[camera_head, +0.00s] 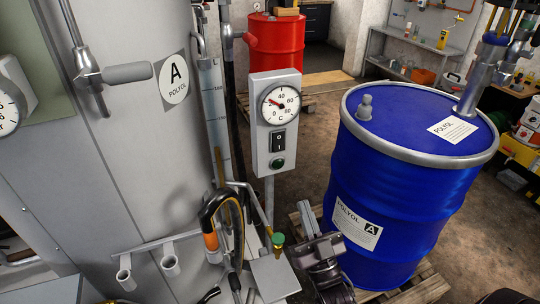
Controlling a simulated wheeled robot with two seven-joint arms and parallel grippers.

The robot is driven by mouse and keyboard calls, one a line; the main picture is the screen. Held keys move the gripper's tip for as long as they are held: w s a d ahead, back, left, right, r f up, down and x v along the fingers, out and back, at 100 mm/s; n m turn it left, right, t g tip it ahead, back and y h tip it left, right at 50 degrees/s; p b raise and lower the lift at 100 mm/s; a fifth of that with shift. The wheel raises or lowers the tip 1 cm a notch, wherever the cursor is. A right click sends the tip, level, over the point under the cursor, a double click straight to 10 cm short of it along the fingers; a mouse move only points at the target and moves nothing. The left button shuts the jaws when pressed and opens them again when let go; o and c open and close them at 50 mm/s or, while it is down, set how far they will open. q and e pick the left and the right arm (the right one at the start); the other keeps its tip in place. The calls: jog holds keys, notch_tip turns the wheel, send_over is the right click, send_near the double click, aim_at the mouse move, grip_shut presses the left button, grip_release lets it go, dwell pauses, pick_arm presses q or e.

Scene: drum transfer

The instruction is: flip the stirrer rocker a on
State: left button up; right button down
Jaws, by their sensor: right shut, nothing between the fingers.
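The stirrer rocker (278,140) is a black switch on the front of a grey control box (263,158). Which way the rocker is tipped is too small to tell. The box stands on a post beside the tall grey tank marked A (175,80). My right gripper (306,208) is at the bottom middle, below and a little right of the box, apart from the rocker. Its fingers are shut and empty. My left gripper is not in view.
A blue drum (395,200) on a wooden pallet (425,285) stands close right of my right gripper. A hose with a black and orange handle (211,241) and a green-topped fitting (278,240) are below the box. A red drum (275,45) stands behind.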

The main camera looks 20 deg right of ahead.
jog(key=shift+s+r, duration=0.1)
jog(key=shift+s, duration=0.05)
jog(key=p, duration=0.5)
send_near(280, 145)
notch_tip(280, 145, up, 5)
jog(key=w, duration=0.2)
jog(key=w+f, duration=0.1)
jog(key=w, duration=0.1)
jog(key=shift+f+p, duration=0.1)
jog(key=shift+p, duration=0.25)
jog(key=shift+w+f, duration=0.2)
jog(key=shift+w, duration=0.15)
